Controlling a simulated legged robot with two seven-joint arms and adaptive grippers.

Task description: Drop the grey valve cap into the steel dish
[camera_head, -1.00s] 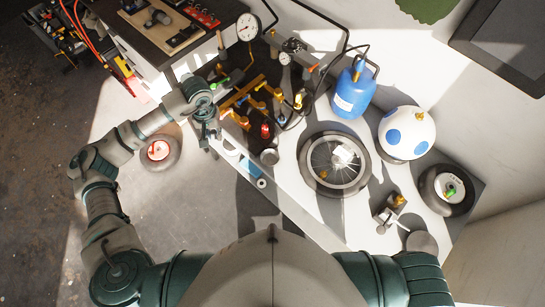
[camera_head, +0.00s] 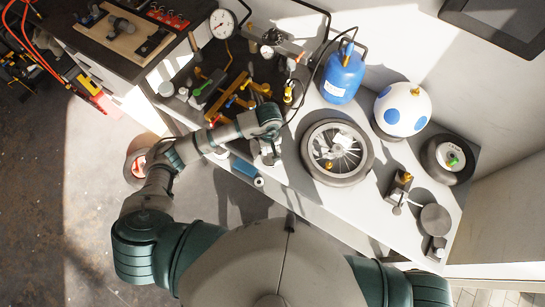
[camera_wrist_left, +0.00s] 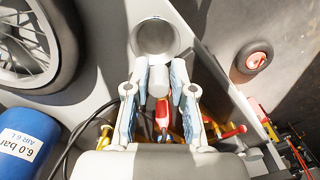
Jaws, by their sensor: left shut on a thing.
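The steel dish (camera_wrist_left: 153,38) shows in the left wrist view as an open round cup on the pale bench, just beyond my left fingertips. My left gripper (camera_wrist_left: 160,84) is shut on a small grey cylinder, the grey valve cap (camera_wrist_left: 158,79), held between its two pads. The cap is near the dish's rim in the picture; its height above the bench is hard to judge. In the head view my left gripper (camera_head: 267,152) is over the front part of the bench, and it largely hides the cap and dish. My right gripper is not in view.
A spoked wheel (camera_head: 337,152) lies right of my left gripper. A blue air tank (camera_head: 343,75) and a blue-spotted white ball (camera_head: 402,108) stand behind it. Orange and red-handled fittings (camera_head: 238,90) crowd the bench to the left. A blue roll (camera_head: 244,168) lies near the front edge.

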